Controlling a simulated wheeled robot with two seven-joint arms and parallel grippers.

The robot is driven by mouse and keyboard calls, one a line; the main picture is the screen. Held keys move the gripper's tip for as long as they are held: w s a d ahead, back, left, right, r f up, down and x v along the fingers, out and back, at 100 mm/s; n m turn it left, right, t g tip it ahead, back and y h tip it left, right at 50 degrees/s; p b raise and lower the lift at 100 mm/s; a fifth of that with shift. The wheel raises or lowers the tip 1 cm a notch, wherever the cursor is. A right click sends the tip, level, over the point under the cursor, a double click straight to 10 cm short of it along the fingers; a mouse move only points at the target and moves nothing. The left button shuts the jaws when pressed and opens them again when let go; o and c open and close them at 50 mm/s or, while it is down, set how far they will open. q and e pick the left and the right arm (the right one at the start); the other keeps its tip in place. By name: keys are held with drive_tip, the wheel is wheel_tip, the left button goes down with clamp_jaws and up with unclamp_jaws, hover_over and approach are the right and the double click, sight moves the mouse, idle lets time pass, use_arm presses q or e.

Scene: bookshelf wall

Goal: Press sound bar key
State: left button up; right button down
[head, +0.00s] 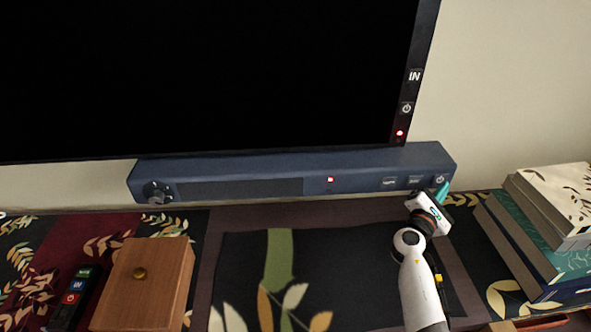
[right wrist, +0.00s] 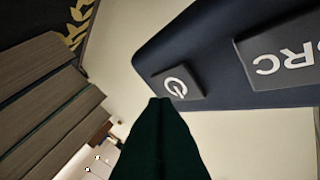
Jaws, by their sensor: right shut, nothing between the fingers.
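The dark blue sound bar (head: 240,172) lies below the large black screen. Its front has a knob at the left end, a small red light, and several keys toward the right. The power key (head: 439,179) is at the right end; it also shows in the right wrist view (right wrist: 177,83), beside the SRC key (right wrist: 282,58). My right gripper (head: 442,191) is shut and empty, its green fingers just below the power key. In the right wrist view the fingertips (right wrist: 167,101) overlap the key's lower edge; I cannot tell whether they touch it. My left gripper is out of view.
The TV (head: 210,75) hangs above, with IN and power marks and a red light on its right edge. Stacked books (head: 545,220) stand right of my right arm. A wooden box (head: 145,280) and a remote (head: 72,298) are at left.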

drive_tip(key=s+p, duration=0.2)
drive_tip(key=s, duration=0.4)
drive_tip(key=shift+d, duration=0.25)
idle(0.3)
idle(0.8)
